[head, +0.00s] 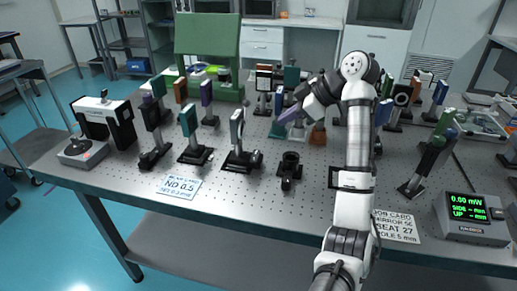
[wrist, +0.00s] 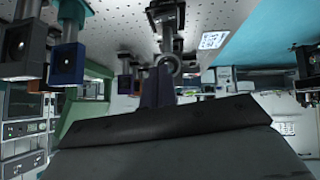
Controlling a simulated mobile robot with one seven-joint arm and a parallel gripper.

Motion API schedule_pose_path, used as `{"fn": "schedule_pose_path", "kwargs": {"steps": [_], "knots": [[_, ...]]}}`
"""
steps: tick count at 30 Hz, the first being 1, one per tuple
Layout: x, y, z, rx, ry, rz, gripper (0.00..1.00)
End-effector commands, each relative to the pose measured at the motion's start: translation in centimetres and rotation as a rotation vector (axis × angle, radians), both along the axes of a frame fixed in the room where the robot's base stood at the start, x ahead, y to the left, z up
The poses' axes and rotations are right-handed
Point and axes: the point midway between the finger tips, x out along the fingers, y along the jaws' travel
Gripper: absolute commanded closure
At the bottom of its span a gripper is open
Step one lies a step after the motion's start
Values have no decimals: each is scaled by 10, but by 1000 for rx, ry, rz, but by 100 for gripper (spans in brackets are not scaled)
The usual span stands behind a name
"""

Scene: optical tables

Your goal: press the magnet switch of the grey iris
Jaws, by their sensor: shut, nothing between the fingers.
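My gripper (head: 291,115) reaches down and left from my bent arm over the middle of the table. In the wrist view, my gripper (wrist: 158,86) shows as dark fingers, shut and empty, beyond a broad dark housing. A small grey ring on a post (wrist: 168,64) shows right at the fingertips in that upside-down view. It may be the grey iris, but I cannot tell for sure, nor whether the fingers touch it. Its magnet switch cannot be made out. In the head view my wrist hides part of the mounts behind it.
Several post-mounted optics crowd the perforated table (head: 240,200). A short black holder (head: 289,168) stands in front of my gripper. A power meter (head: 472,215) sits at the front right, a control box (head: 83,152) at the left. The front left strip is mostly clear around a card (head: 180,187).

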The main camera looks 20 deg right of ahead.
Motion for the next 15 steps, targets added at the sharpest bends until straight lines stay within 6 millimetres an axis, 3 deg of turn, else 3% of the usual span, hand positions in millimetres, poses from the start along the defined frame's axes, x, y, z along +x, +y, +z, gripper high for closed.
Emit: {"fn": "schedule_pose_path", "kwargs": {"steps": [15], "knots": [[3, 5, -7, 7, 4, 6, 100]]}}
